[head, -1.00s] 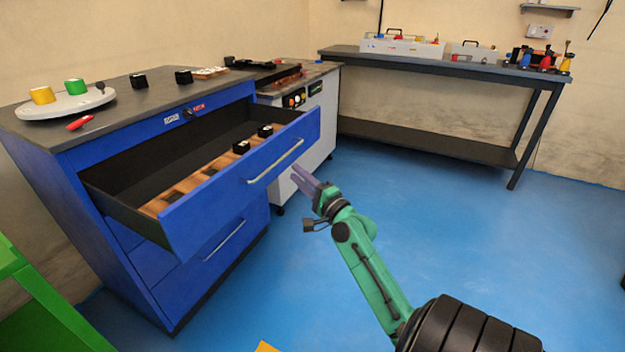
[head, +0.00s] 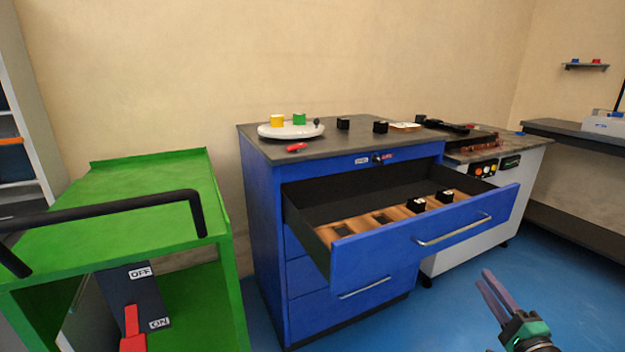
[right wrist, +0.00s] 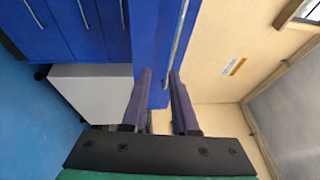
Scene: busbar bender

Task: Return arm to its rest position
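My right gripper (head: 497,298) is at the lower right of the head view, in front of the open blue drawer (head: 372,243) and apart from it. In the right wrist view its two purple fingers (right wrist: 159,100) stand apart with nothing between them. The blue drawer front shows beyond the fingers there. Only the end of my right arm shows in the head view. My left gripper is in neither current view.
The blue cabinet (head: 262,215) has its top drawer pulled out, with black blocks (head: 416,205) inside. A green cart (head: 150,185) with a black handle stands at left. A white machine (head: 455,225) stands right of the cabinet. Blue floor is free at lower right.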

